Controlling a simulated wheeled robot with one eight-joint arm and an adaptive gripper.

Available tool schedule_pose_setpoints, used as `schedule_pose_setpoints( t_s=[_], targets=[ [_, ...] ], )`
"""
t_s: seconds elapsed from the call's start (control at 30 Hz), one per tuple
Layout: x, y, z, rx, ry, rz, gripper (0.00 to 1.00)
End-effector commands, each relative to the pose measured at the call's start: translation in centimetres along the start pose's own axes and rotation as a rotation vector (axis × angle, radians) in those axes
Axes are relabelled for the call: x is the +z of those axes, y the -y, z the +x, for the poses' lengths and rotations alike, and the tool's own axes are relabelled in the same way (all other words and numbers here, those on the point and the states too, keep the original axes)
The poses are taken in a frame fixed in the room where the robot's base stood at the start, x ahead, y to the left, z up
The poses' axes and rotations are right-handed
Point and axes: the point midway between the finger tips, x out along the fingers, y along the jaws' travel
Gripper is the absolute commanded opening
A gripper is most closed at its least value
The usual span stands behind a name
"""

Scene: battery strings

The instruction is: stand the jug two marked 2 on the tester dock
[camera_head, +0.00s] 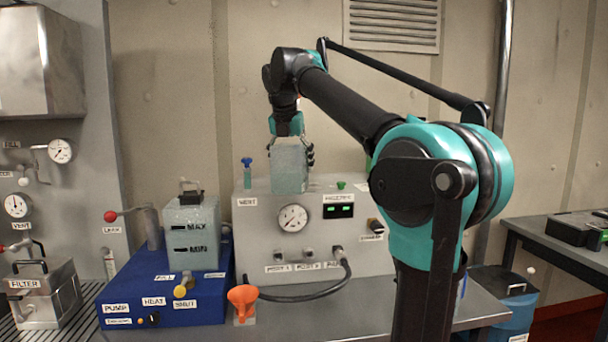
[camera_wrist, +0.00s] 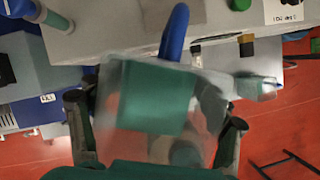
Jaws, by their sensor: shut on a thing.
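A pale, translucent jug (camera_head: 289,168) is held by my gripper (camera_head: 291,146) at the top of the grey tester box (camera_head: 262,225). It looks upright; I cannot tell whether its base touches the box top. No number can be read on it. In the wrist view the jug (camera_wrist: 112,112) is blurred between the two fingers of my gripper (camera_wrist: 158,118), with a green area inside it. A blue curved piece (camera_wrist: 178,32) shows at its far side. I cannot make out a separate dock on the box; the jug may hide it.
A blue-capped vial (camera_head: 247,176) stands left of the jug on the box, and a green knob (camera_head: 341,185) is to its right. A MAX/MIN tank (camera_head: 191,236) sits on the blue pump unit (camera_head: 165,300). An orange funnel (camera_head: 243,300) and a hose (camera_head: 310,297) are in front.

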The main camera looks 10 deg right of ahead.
Motion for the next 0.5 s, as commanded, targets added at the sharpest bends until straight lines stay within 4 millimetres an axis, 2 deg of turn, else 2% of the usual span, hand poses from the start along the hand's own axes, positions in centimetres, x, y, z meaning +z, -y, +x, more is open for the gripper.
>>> schedule_pose_setpoints(
  t_s=[0.3, 0.5],
  targets=[
    [6.8, 0.1, 2.8, -0.001, 0.001, 0.004, 0.19],
    [10.2, 0.1, 4.2, -0.001, 0.0, 0.002, 0.19]
  ],
)
